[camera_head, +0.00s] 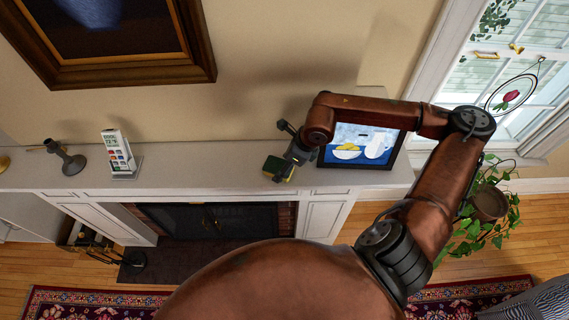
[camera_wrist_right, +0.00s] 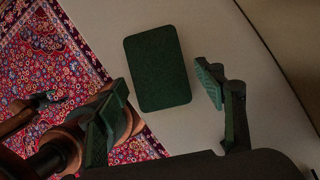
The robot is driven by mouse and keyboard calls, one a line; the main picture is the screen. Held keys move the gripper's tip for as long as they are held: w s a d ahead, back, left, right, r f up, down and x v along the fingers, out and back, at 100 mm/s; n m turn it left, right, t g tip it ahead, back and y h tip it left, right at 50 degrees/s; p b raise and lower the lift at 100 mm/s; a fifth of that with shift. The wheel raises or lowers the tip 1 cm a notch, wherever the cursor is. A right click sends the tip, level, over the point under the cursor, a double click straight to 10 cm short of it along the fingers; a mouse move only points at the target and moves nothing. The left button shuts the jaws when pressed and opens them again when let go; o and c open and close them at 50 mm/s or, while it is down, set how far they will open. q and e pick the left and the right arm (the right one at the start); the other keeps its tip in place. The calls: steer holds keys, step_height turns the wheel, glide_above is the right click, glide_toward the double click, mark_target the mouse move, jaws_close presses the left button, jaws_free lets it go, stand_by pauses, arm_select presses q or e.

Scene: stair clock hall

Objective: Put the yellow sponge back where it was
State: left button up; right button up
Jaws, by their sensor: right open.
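The yellow sponge (camera_head: 278,168) lies on the white mantel shelf (camera_head: 222,170); its top looks dark green with a yellowish edge. In the right wrist view the sponge (camera_wrist_right: 157,68) is a dark green rounded block lying flat on the pale shelf, ahead of and between the fingers. My right gripper (camera_head: 281,152) is open at the sponge, left of the framed picture. In the right wrist view its fingers (camera_wrist_right: 158,100) are spread, with a gap to the sponge on each side.
A framed still-life picture (camera_head: 361,145) stands close to the right of the gripper. A white calendar-like stand (camera_head: 119,152) and a dark candlestick (camera_head: 68,158) are on the shelf's left. Shelf between stand and sponge is clear. A plant (camera_head: 489,204) hangs at right.

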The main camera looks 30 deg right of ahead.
steer(key=b+v, duration=0.2)
steer(key=v, duration=1)
